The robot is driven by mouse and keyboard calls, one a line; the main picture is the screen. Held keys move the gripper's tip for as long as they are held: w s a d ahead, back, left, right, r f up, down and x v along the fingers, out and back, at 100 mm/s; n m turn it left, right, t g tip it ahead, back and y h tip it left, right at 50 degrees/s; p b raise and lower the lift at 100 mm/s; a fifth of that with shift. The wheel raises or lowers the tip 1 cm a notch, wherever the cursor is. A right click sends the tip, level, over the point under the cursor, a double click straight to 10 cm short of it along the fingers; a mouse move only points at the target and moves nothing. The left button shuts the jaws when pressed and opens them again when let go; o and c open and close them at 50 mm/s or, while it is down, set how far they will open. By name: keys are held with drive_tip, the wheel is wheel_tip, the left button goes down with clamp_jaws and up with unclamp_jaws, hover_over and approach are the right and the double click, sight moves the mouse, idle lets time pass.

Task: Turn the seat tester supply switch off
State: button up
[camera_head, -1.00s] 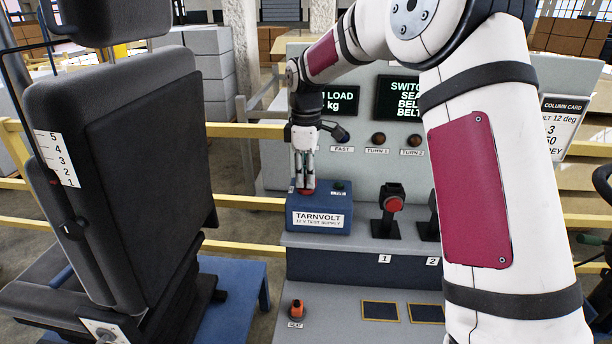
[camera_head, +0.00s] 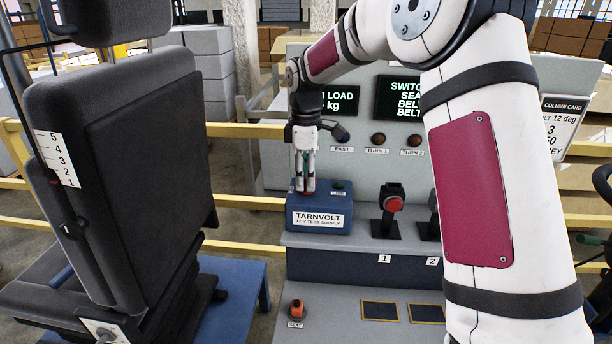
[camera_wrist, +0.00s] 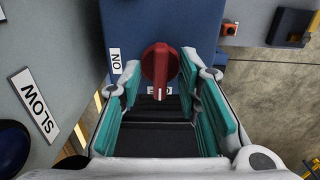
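The TARNVOLT 12 V test supply, a blue box (camera_head: 318,218), stands on the grey console. Its red rotary switch (camera_wrist: 160,64) is on the top face, with an ON label (camera_wrist: 115,61) to its left in the wrist view. The knob's pale mark points down in that view, towards a second label that the knob partly hides. My gripper (camera_head: 305,188) points down over the box's left part. In the wrist view my gripper (camera_wrist: 160,75) has its teal fingers apart on either side of the knob, with visible gaps. In the head view the fingers mostly hide the knob.
A small green lamp (camera_head: 339,185) sits on the box, right of my fingers. A red-topped lever (camera_head: 392,206) stands to the right. An orange SEAT switch (camera_head: 297,308) is on the lower panel. A large black seat (camera_head: 140,150) stands left.

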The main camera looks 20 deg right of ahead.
drive_tip(key=shift+r, duration=0.1)
wheel_tip(320, 180, up, 12)
idle(0.5)
